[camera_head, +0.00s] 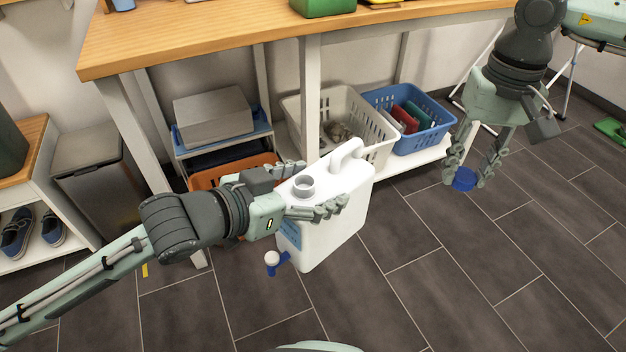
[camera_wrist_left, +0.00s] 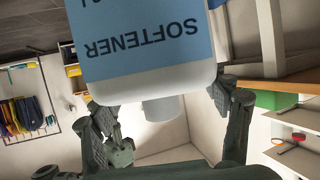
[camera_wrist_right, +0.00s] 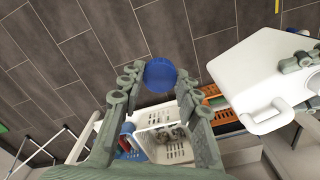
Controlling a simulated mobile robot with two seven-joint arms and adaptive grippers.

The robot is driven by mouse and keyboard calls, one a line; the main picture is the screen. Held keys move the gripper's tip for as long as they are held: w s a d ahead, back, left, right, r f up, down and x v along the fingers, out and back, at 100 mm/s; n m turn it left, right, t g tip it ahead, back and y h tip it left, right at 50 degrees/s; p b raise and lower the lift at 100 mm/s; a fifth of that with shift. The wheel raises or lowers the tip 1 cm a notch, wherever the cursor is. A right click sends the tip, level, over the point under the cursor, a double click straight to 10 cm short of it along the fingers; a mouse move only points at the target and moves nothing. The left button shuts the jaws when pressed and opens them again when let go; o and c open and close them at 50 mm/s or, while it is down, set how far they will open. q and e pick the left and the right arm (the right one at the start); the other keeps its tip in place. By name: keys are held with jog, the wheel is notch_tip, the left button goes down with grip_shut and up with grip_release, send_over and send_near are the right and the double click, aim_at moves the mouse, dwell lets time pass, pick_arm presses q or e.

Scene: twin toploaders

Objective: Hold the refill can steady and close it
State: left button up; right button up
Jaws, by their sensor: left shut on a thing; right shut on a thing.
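The white refill can (camera_head: 338,213) is held upright in front of the workbench, with an open round neck (camera_head: 304,185) on top and a handle (camera_head: 347,156). My right gripper (camera_head: 466,178) is shut on a blue cap (camera_head: 463,180), held in the air to the right of the can; the cap (camera_wrist_right: 160,74) also shows in the right wrist view.
The wooden workbench (camera_head: 200,40) stands behind the can. A shoe rack (camera_head: 60,250) stands at the left. The tiled floor (camera_head: 450,270) at the front right is clear.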

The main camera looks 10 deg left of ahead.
pick_arm(q)
jog(key=shift+w+d+r, duration=0.1)
jog(key=shift+r, duration=0.35)
pick_arm(e)
jog(key=a+r+n, duration=0.4)
jog(key=a+n, duration=0.1)
jog(key=a, duration=0.9)
jog(key=n, duration=0.4)
send_near(305, 169)
jog(key=s, duration=0.1)
jog(key=s+r, duration=0.1)
jog(key=s, duration=0.3)
jog(key=shift+d+r, duration=0.3)
jog(key=shift+r, duration=0.1)
jog(key=shift+w, duration=0.1)
jog(key=shift+f, duration=2)
jog(key=shift+f, duration=0.85)
jog(key=shift+f, duration=0.55)
